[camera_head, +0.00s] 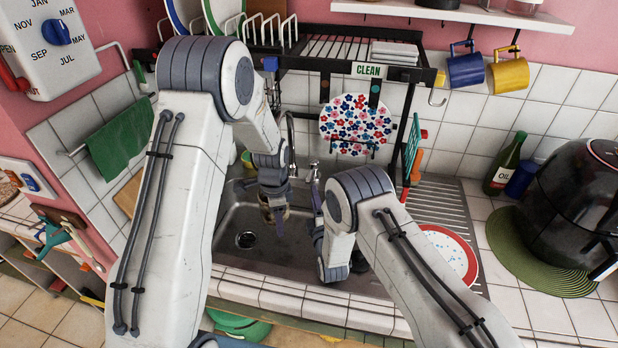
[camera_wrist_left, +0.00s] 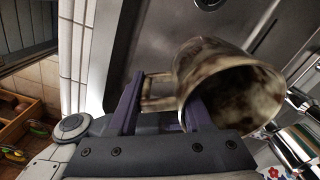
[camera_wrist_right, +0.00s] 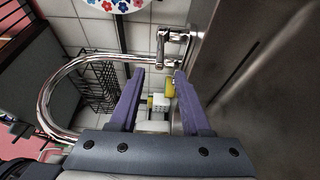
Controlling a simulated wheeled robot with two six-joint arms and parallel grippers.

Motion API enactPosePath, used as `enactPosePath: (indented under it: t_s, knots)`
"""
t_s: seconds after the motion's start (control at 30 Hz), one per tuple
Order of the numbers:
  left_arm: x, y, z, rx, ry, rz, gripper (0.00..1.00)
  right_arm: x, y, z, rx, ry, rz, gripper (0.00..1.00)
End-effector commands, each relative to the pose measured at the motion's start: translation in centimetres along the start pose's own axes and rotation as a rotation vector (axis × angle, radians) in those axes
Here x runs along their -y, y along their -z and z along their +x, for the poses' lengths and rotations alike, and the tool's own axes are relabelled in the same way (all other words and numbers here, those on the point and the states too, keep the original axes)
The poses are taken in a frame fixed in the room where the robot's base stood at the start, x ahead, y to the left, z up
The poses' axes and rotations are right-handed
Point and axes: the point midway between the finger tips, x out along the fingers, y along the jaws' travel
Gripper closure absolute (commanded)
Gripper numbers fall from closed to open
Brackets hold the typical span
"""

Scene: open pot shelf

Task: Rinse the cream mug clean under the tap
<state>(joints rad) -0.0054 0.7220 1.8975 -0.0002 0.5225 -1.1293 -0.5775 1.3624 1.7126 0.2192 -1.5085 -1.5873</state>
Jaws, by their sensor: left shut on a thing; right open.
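The cream mug (camera_wrist_left: 215,62) is heavily stained brown inside and out. In the left wrist view it lies tilted on its side over the sink, its dark mouth facing right. My left gripper (camera_wrist_left: 163,100) is shut on its handle; in the head view this gripper (camera_head: 277,219) is above the sink basin (camera_head: 232,215). The chrome tap (camera_head: 290,135) rises behind the basin, and its curved pipe shows in the right wrist view (camera_wrist_right: 48,92). My right gripper (camera_wrist_right: 155,85) is open and empty, facing the tap lever (camera_wrist_right: 172,42). No water stream is visible.
A dish rack (camera_head: 330,50) with a floral plate (camera_head: 355,128) hangs behind the sink. A red-rimmed plate (camera_head: 447,250) lies on the drainboard at right. A yellow item (camera_wrist_right: 170,88) and wire basket (camera_wrist_right: 97,82) sit near the tap. A black appliance (camera_head: 575,205) stands farther right.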

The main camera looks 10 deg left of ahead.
Motion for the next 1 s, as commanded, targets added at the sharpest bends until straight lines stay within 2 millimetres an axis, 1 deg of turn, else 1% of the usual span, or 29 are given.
enactPosePath:
  t_s: [0.03, 0.2, 0.4, 0.5, 0.7, 0.97, 1.0]
  knots:
    - [0.0, 0.0, 0.0, -0.001, 0.001, 0.000, 1.00, -0.1, -0.1, 1.1, 0.001, -0.004, 0.002, 0.53]
    - [0.0, 0.0, 0.0, -0.001, 0.001, 0.000, 1.00, -0.1, -0.1, 4.5, 0.002, -0.002, 0.002, 0.53]
    - [0.0, 0.0, 0.0, -0.001, 0.001, 0.000, 1.00, 0.0, 0.0, 7.7, 0.000, -0.001, 0.003, 0.53]
    - [0.0, 0.0, -0.1, -0.001, 0.001, 0.000, 1.00, 0.1, -0.1, 8.7, 0.000, 0.002, 0.002, 0.53]
    - [0.0, 0.0, -0.1, -0.001, 0.001, 0.000, 1.00, 0.0, -0.1, 9.7, 0.000, 0.002, 0.002, 0.53]
    - [0.0, 0.0, -0.1, -0.001, 0.001, 0.000, 1.00, 0.0, 0.0, 9.8, 0.000, 0.003, 0.002, 0.53]
    - [0.0, 0.0, -0.1, -0.001, 0.001, 0.000, 1.00, 0.0, 0.0, 9.8, 0.000, 0.003, 0.002, 0.60]
